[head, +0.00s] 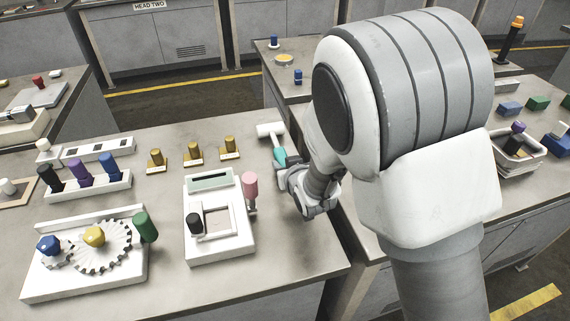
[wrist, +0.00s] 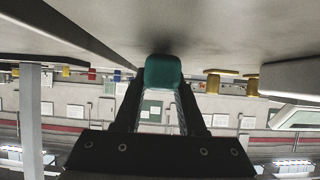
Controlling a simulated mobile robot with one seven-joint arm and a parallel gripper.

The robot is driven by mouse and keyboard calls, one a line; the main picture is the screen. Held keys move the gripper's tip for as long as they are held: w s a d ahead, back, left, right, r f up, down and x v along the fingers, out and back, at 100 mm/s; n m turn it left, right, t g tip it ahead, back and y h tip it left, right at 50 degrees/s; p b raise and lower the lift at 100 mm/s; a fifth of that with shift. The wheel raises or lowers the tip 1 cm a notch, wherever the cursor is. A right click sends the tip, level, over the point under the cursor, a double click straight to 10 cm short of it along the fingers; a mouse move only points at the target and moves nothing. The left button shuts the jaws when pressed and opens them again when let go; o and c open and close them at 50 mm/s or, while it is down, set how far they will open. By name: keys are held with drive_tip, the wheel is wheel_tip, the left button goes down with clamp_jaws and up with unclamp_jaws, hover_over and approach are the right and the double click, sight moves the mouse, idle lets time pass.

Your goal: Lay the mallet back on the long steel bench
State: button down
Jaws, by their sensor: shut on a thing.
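The mallet has a white head (head: 271,129) and a teal handle (head: 280,156). My gripper (head: 284,172) is shut on the handle, at the right edge of the long steel bench (head: 165,125) in the head view. The mallet head points toward the far side of the bench. In the wrist view the teal handle (wrist: 163,72) sits between the fingers of my gripper (wrist: 162,95), close to a grey surface. I cannot tell whether the mallet touches the bench. Part of the handle is hidden by my gripper.
Left of the mallet stand several brass-knobbed blocks (head: 194,152). A white fixture with a pink handle (head: 250,186) is close to my gripper's left. A white gear fixture (head: 85,265) is at front left. A second bench (head: 525,190) with a white basket (head: 517,160) lies right.

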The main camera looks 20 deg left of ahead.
drive_tip(key=shift+f+b, duration=0.45)
drive_tip(key=shift+c, duration=2)
unclamp_jaws()
